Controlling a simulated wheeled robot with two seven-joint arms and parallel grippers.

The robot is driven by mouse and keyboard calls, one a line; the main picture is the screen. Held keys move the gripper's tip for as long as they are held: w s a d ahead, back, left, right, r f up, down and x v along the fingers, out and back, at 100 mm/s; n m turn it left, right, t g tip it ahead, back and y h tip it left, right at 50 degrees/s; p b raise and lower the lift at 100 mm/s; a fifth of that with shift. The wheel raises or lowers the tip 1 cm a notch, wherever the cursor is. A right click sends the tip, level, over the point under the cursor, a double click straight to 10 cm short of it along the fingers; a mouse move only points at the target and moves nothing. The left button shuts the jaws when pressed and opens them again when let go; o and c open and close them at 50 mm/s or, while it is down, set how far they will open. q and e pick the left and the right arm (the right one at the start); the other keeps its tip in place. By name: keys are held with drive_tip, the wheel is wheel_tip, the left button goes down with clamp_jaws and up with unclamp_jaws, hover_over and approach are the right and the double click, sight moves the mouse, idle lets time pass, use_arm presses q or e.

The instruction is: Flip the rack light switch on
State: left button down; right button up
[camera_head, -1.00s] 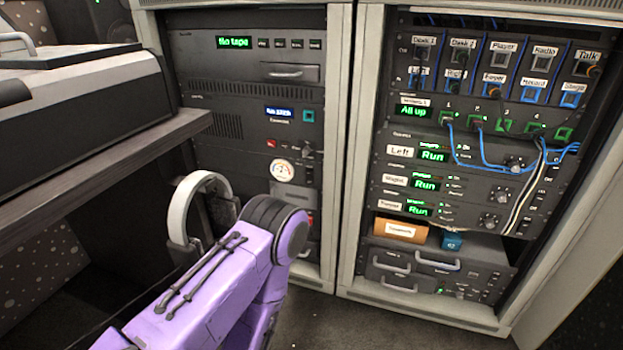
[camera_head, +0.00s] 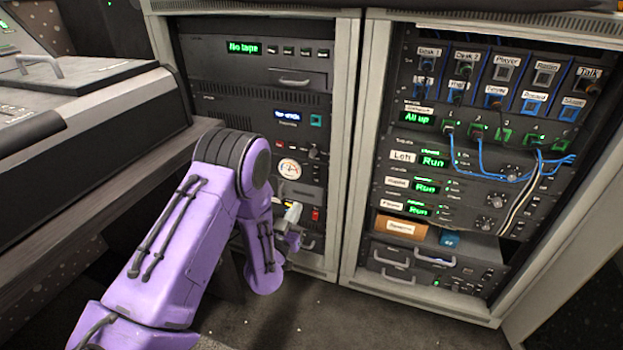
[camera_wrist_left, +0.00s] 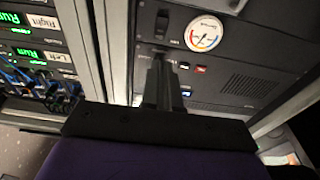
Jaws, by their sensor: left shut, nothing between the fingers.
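The left rack's panel carries a round dial (camera_head: 290,168) and a small red-lit part (camera_head: 316,214). In the left wrist view, which shows the panel upside down, a black rocker-like switch (camera_wrist_left: 162,24) sits beside the dial (camera_wrist_left: 205,35), with a small unreadable label near it. I cannot tell for sure which switch is the rack light's. My right gripper is out of view.
A desk edge (camera_head: 130,170) with a console stands at the left, close to my left arm. The right rack (camera_head: 440,240) has blue cables (camera_head: 490,168) hanging across its front. An orange box (camera_head: 400,229) sits on its lower shelf. Floor is free before the racks.

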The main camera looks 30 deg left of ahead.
sight(315, 173)
use_arm(q)
drive_tip(key=b+x, duration=0.3)
drive_tip(key=x, duration=1.1)
drive_tip(key=shift+a+f+b, duration=0.1)
drive_tip(key=shift+b, duration=0.25)
